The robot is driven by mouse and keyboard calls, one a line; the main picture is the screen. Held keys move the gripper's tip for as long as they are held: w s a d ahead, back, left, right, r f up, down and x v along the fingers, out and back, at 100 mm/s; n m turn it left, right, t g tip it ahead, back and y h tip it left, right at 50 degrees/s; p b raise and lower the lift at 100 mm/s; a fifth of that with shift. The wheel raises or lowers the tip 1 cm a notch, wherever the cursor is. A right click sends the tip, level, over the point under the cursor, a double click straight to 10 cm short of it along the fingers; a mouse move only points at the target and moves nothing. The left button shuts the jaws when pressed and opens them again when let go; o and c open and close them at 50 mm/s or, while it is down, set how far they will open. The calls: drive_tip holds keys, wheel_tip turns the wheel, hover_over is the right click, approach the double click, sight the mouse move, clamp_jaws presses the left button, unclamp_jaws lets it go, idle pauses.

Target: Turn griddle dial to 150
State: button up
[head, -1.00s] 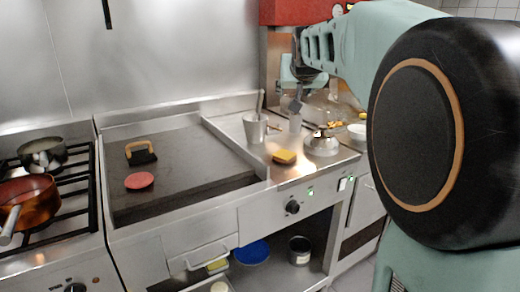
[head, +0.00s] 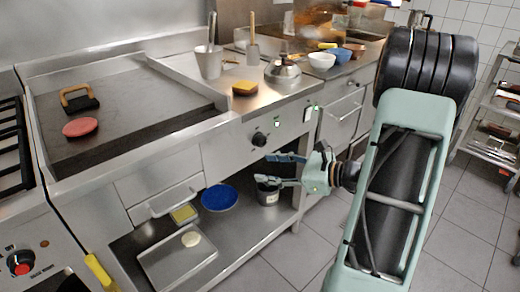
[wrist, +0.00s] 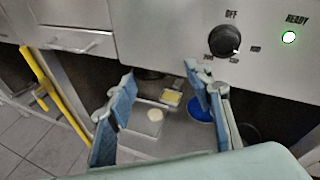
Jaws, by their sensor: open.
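The griddle dial (head: 259,139) is a black round knob on the steel front panel, right of the drawer. In the wrist view the dial (wrist: 224,40) sits at the upper right, with an OFF mark above it and a lit green READY light (wrist: 289,37) to its right; the other marks are too small to read. My gripper (head: 268,169) is open and empty, just below and in front of the panel. In the wrist view its blue-padded fingers (wrist: 160,84) are spread apart, with the dial beyond and above the right finger, not touched.
The griddle plate (head: 135,100) holds a red patty (head: 80,127) and a press (head: 79,98). The shelf below carries a blue plate (head: 219,197), a tray (head: 178,262) and a dark pot (head: 267,193). A yellow handle (wrist: 52,88) stands at left. Floor in front is free.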

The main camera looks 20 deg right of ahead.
sight(263, 142)
drive_tip(key=d+m+t+h+b, duration=0.1)
drive_tip(key=d+m+t+h, duration=0.2)
drive_tip(key=d+m+t, duration=0.3)
drive_tip(key=shift+g, duration=0.3)
drive_tip(key=x, duration=0.3)
drive_tip(key=b+x, duration=0.1)
drive_tip(key=x, duration=0.3)
drive_tip(key=b+x, duration=0.1)
drive_tip(key=x, duration=0.2)
drive_tip(key=shift+w+d+r, duration=0.25)
drive_tip(key=shift+d+r, duration=0.05)
drive_tip(key=shift+r, duration=0.1)
drive_tip(key=c, duration=1.2)
drive_tip(key=shift+o, duration=0.2)
drive_tip(key=shift+m, duration=0.3)
